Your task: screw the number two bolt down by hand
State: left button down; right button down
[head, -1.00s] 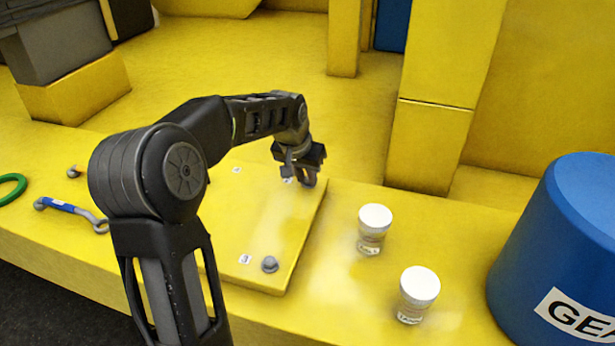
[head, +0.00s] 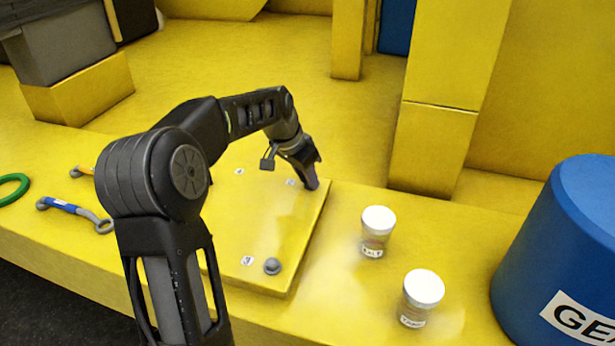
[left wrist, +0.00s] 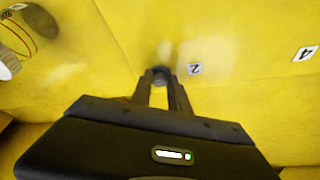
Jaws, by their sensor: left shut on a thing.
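My left gripper (head: 311,184) points down at the far right corner of the raised yellow plate (head: 262,220). In the left wrist view its two fingers (left wrist: 161,78) are shut on the grey head of the number two bolt (left wrist: 160,72), beside the label "2" (left wrist: 195,69). In the head view the fingers hide this bolt. Another grey bolt (head: 272,266) stands at the plate's near right corner, next to a label "3" (head: 247,260). My right gripper does not show.
Two white-lidded jars (head: 377,231) (head: 422,298) stand right of the plate, with a large blue bin (head: 565,250) beyond. A blue-handled wrench (head: 75,211) and a green ring (head: 12,188) lie at left. A yellow post (head: 433,150) rises behind the jars.

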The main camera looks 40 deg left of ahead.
pick_arm(q)
jog(key=c, duration=1.2)
grip_release()
jog(key=shift+c, duration=0.2)
jog(key=b+v, duration=0.1)
jog(key=v, duration=0.7)
jog(key=shift+f, duration=0.1)
